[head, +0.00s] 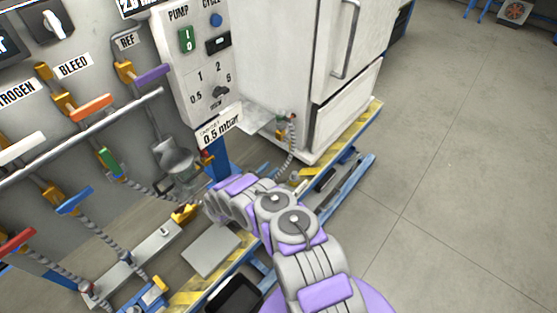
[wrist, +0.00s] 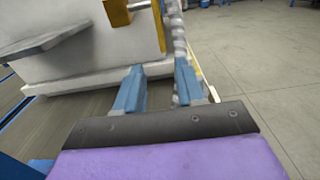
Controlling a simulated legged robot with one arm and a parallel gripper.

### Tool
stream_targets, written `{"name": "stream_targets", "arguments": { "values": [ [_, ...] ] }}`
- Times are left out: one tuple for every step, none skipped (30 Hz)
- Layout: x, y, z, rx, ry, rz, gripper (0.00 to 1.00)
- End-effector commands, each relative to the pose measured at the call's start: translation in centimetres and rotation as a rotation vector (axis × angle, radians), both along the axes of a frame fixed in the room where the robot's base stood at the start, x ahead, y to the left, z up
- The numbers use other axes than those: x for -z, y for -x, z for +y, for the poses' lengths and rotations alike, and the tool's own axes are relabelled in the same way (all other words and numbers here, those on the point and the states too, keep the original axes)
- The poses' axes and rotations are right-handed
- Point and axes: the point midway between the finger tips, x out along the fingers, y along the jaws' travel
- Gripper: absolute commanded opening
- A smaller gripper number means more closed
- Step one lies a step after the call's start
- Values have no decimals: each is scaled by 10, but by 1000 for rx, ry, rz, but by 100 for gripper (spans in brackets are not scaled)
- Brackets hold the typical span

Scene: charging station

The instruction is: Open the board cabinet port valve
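In the head view, the white board cabinet (head: 285,75) stands at the upper middle. A small brass-coloured valve (head: 281,134) with a grey hose (head: 292,140) sits low on its side, and I take it for the port valve. The wrist view shows a yellow-brass part (wrist: 117,12) at the top edge and the hose (wrist: 178,35) beside it. My gripper (wrist: 158,85) is open, with two blue fingers apart. Nothing is held between them. The fingers appear below the brass part and short of it in the picture. The valve handle's position is unclear.
A grey shelf (wrist: 45,40) juts out at the left of the wrist view. The panel at left carries several coloured valve levers, a horizontal rail (head: 85,135) and hanging hoses. A blue and yellow base frame (head: 345,160) edges the cabinet. Open floor (head: 460,170) lies right.

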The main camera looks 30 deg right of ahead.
Motion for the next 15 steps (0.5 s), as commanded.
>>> {"name": "stream_targets", "arguments": {
  "values": [
    [0,3,12,-4,-2,2,38],
    [0,5,17,-4,-2,2,38],
    [1,8,23,-3,-2,3,38],
    [1,10,28,-2,-2,3,38],
    [1,11,32,-2,-2,3,38],
    [1,13,37,-1,-2,3,38],
    [1,15,41,-1,-1,3,38],
    [1,15,44,-2,-1,3,38],
    [2,17,47,-2,0,2,38],
    [2,17,49,-1,0,2,38],
    [2,18,51,-1,0,2,38],
    [2,19,52,0,0,2,38],
    [2,19,53,0,0,2,38],
    [2,20,53,1,0,2,38],
    [2,20,54,1,0,2,38]
  ]
}}
